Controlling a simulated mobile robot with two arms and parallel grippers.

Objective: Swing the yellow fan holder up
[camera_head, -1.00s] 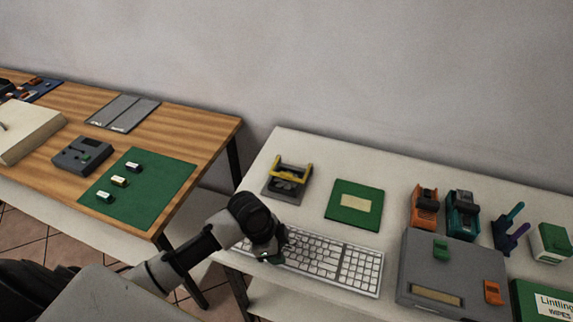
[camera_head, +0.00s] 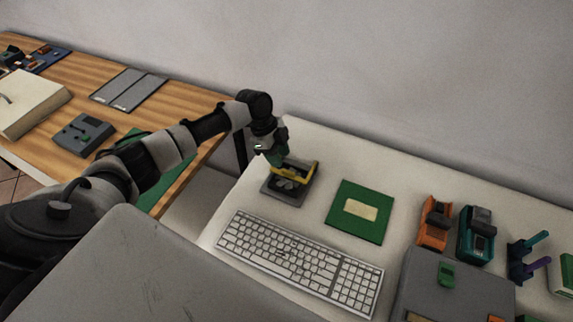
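The yellow fan holder (camera_head: 303,174) is a bar-like frame on a dark grey fan unit (camera_head: 286,190), which lies on the white table behind the keyboard. My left gripper (camera_head: 275,158) points down at the back left of the fan unit, by the left end of the yellow holder. It covers part of that end. I cannot tell whether its fingers touch the holder or how far apart they are. My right gripper is not in view.
A white keyboard (camera_head: 297,262) lies in front of the fan unit. A green board (camera_head: 360,211) lies to its right, with orange (camera_head: 435,225) and teal (camera_head: 477,236) devices farther right. A wooden table (camera_head: 170,100) stands at left, across a gap.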

